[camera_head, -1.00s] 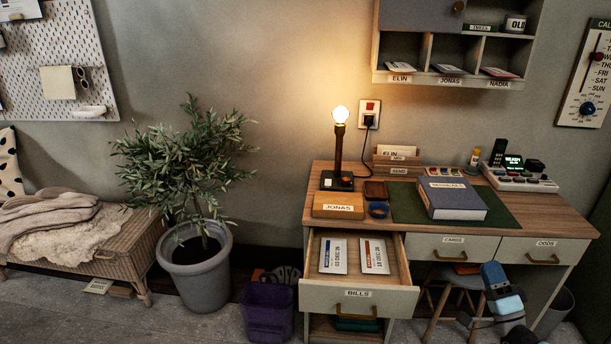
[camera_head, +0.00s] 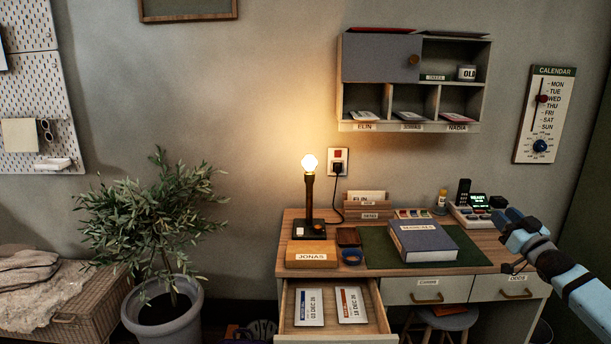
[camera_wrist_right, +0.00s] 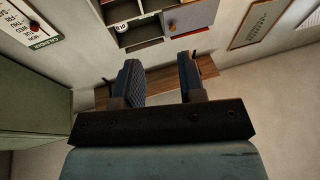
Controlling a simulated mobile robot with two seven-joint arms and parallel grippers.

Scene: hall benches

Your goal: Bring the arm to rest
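My right arm comes in from the right edge of the head view. Its gripper (camera_head: 511,267) is in front of the right end of the wooden desk (camera_head: 480,255), near the drawer labelled ODDS (camera_head: 511,288). In the right wrist view the two dark fingers (camera_wrist_right: 161,85) stand wide apart with nothing between them. The desk and the wall shelf show beyond them. My left gripper does not show in either view.
The BILLS drawer stands pulled out, with two dated papers (camera_head: 309,306) in it. A lit lamp (camera_head: 309,200), a JONAS box (camera_head: 311,254) and a blue book (camera_head: 424,243) are on the desk. A wall shelf (camera_head: 407,126) hangs above. A potted plant (camera_head: 163,312) stands left.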

